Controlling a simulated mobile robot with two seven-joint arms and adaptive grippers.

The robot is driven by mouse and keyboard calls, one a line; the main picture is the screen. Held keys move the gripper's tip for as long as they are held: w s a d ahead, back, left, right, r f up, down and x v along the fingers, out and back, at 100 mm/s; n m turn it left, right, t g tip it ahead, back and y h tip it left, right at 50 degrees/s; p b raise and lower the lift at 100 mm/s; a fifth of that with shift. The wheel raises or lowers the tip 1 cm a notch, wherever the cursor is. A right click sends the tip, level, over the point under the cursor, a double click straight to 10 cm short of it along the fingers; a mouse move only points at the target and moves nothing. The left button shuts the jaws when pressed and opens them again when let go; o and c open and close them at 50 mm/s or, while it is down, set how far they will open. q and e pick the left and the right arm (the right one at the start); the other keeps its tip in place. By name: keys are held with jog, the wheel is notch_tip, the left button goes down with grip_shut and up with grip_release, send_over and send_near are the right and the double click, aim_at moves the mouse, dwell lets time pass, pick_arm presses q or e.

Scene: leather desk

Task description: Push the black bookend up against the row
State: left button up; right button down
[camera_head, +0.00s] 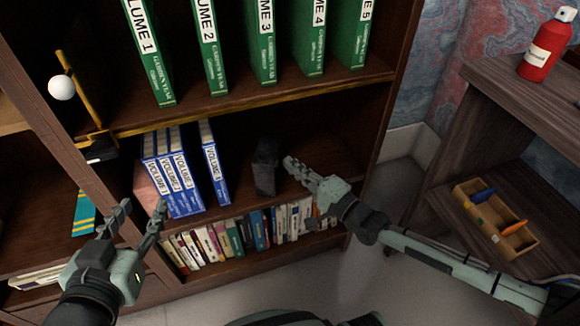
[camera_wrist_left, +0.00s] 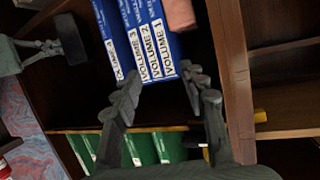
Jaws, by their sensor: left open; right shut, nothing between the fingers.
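The black bookend (camera_head: 265,166) stands upright on the middle shelf. To its left, with a gap, a blue volume (camera_head: 213,165) leans slightly, and further left several blue volumes (camera_head: 178,185) stand together beside a pinkish block (camera_head: 147,187). My right gripper (camera_head: 291,163) is shut and empty, just right of the bookend; I cannot tell whether they touch. My left gripper (camera_head: 143,214) is open and empty in front of the block and the books. In the left wrist view, its fingers (camera_wrist_left: 160,78) are below the blue spines (camera_wrist_left: 158,50), and the dark bookend (camera_wrist_left: 71,40) is at upper left.
Green volumes (camera_head: 213,60) fill the shelf above, and small books (camera_head: 235,238) line the shelf below. The bookcase's right side panel (camera_head: 392,85) bounds the shelf. A wooden tray (camera_head: 490,230) and a red bottle (camera_head: 545,50) are on the right-hand furniture.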

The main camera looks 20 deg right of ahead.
aim_at(261, 183)
jog(key=shift+a, duration=0.2)
jog(key=a+p, duration=0.1)
jog(key=a, duration=0.1)
jog(key=s+a, duration=0.1)
jog(key=shift+a+r+p, duration=0.1)
jog(key=shift+a+p, duration=0.25)
jog(key=a, duration=0.2)
jog(key=s+a+p, duration=0.1)
jog(key=a, duration=0.1)
jog(key=shift+a, duration=0.4)
pick_arm(q)
jog(key=s+a+f+n+g+y, duration=0.1)
jog(key=s+a+f+g+y, duration=0.2)
jog(key=s+a+f+g, duration=0.3)
jog(key=s+a+f, duration=0.1)
jog(key=a+f, duration=0.2)
jog(key=shift+s+y, duration=0.15)
jog(key=shift+y, duration=0.25)
jog(key=shift+d+f, duration=0.1)
jog(key=shift+d, duration=0.05)
pick_arm(e)
jog(key=shift+w+d, duration=0.1)
jog(key=shift+d, duration=0.05)
